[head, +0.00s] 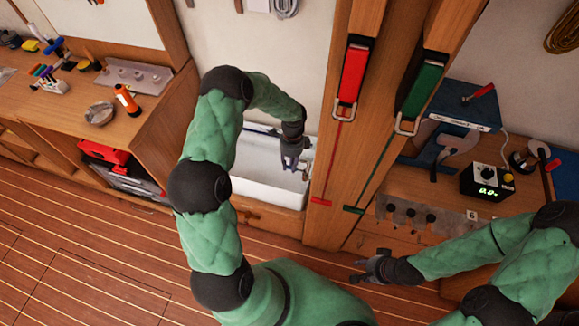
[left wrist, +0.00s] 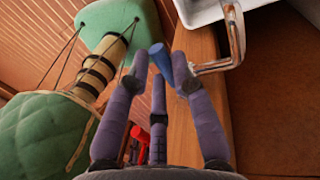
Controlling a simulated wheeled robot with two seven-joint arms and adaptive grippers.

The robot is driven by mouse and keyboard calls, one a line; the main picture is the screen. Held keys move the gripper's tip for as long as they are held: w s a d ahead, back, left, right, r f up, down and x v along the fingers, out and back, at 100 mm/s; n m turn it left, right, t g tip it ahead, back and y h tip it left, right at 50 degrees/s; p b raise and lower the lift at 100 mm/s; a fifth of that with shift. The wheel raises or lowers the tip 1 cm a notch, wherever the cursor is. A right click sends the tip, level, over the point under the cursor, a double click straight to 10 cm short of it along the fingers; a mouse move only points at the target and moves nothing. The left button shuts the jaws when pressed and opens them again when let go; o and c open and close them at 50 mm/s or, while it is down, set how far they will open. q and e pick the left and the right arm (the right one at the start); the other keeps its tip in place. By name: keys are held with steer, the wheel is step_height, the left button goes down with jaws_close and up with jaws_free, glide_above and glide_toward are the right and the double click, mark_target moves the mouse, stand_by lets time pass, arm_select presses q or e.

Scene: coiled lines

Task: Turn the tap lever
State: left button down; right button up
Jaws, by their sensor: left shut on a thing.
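The tap shows in the left wrist view as a bent chrome pipe (left wrist: 236,42), with a blue lever (left wrist: 160,58) beside it. My left gripper (head: 291,160) reaches down over the white sink in the head view. In the left wrist view its fingers (left wrist: 161,78) are closed around the blue lever, whose tip sticks out between them. In the head view the gripper mostly hides the tap and lever. My right gripper (head: 370,268) is well to the right of the sink, low in front of the right-hand bench, with its fingers apart and empty.
The white sink (head: 262,192) sits between the left workbench (head: 60,110) and a wooden post with red (head: 352,80) and green (head: 421,88) straps. A black box with a display (head: 487,182) stands on the right bench. The plank floor in front is clear.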

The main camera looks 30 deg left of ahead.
arm_select(q)
steer(key=shift+w, duration=0.1)
steer(key=c, duration=1.1)
jaws_free()
steer(key=shift+o, duration=0.2)
step_height(320, 180, up, 12)
steer(key=w, duration=0.2)
steer(key=shift+w+a, duration=0.15)
steer(key=shift+a, duration=0.1)
steer(key=shift+f, duration=0.15)
